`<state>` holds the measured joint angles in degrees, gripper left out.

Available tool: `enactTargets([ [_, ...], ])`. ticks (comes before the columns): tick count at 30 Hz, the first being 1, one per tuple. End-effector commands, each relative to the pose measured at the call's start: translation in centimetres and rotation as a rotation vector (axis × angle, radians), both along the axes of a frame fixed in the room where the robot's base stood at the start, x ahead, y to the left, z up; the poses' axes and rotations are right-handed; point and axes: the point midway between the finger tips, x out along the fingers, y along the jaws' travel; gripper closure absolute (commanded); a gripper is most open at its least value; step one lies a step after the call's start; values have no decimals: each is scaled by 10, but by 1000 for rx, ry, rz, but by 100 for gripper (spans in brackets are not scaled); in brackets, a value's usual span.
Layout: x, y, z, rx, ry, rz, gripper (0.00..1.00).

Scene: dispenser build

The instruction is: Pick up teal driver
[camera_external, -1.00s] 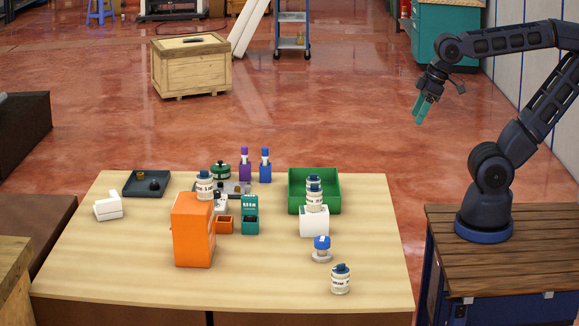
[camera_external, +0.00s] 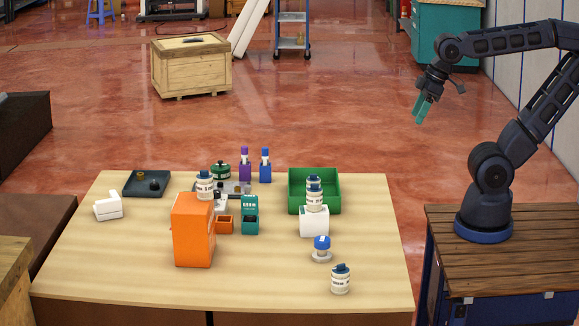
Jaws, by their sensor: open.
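My gripper (camera_external: 423,110) has teal fingers and hangs open and empty in the air at the upper right, well above and to the right of the table. I cannot pick out a teal driver for certain. A small teal upright box (camera_external: 250,208) with white lettering stands at the middle of the table, beside a small orange bin (camera_external: 224,225). Its inside is too small to make out.
A green tray (camera_external: 325,205), a white block (camera_external: 314,222) with jars, a blue-topped piece (camera_external: 321,249) and a jar (camera_external: 340,280) are on the right. A dark tray (camera_external: 135,190) and white block (camera_external: 107,206) are left. The table's (camera_external: 120,270) front left is clear.

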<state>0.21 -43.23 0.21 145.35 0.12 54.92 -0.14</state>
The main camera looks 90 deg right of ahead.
Motion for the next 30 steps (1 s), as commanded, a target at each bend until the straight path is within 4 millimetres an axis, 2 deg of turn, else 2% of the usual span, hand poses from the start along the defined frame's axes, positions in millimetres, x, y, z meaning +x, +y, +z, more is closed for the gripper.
enactTargets([
  [3,0,0,0,0,0,0,44],
  [5,0,0,0,0,0,0,55],
  [6,0,0,0,0,0,0,57],
  [14,1,0,0,1,0,0,57],
  [17,9,1,2,7,-1,3,57],
  [20,27,2,4,23,-2,5,57],
  [30,123,18,4,80,-13,-5,57],
])
